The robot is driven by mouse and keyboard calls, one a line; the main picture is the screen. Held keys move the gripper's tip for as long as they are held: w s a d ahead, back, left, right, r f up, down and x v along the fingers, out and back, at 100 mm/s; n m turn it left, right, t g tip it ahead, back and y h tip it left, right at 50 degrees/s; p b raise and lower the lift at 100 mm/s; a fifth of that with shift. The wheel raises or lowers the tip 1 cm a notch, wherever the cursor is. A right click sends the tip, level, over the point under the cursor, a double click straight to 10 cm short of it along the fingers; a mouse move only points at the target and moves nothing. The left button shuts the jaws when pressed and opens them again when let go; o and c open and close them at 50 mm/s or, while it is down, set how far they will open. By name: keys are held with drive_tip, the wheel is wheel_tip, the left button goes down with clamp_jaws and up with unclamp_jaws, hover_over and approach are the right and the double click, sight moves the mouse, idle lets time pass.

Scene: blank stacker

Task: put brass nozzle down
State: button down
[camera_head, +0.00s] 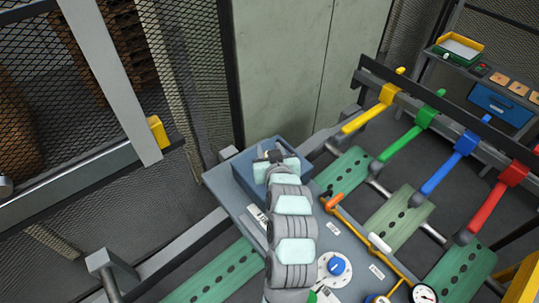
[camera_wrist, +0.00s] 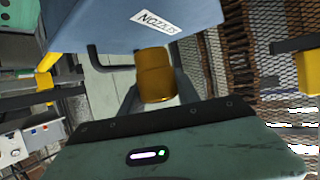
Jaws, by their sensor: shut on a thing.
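The brass nozzle (camera_wrist: 155,75) is a short golden cylinder in the middle of the wrist view. My gripper (camera_wrist: 157,88) is shut on it, with a dark finger on either side. A blue bin with a white label reading NOZZLES (camera_wrist: 130,27) fills the top of the wrist view, close to the nozzle's far end. In the head view my gripper (camera_head: 270,155) is at the blue bin (camera_head: 220,180), which sits at the back left of the grey-blue panel. My arm hides part of the bin and the nozzle there. I cannot tell whether the nozzle touches the bin.
The panel carries a blue knob (camera_head: 335,266), an orange-handled pipe (camera_head: 333,201) and a gauge (camera_head: 424,293). Yellow, green, blue and red arms (camera_head: 440,175) stand on a rail at right. A mesh fence (camera_head: 60,90) is at left.

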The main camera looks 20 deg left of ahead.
wheel_tip(320, 180, down, 3)
drive_tip(key=shift+s+r+p, duration=0.1)
drive_tip(key=shift+r+p, duration=0.1)
drive_tip(key=shift+p, duration=0.15)
drive_tip(key=shift+f, duration=0.2)
drive_tip(key=shift+f, duration=0.15)
drive_tip(key=shift+f+b, duration=0.15)
drive_tip(key=shift+b, duration=0.15)
drive_tip(key=c, duration=0.9)
unclamp_jaws()
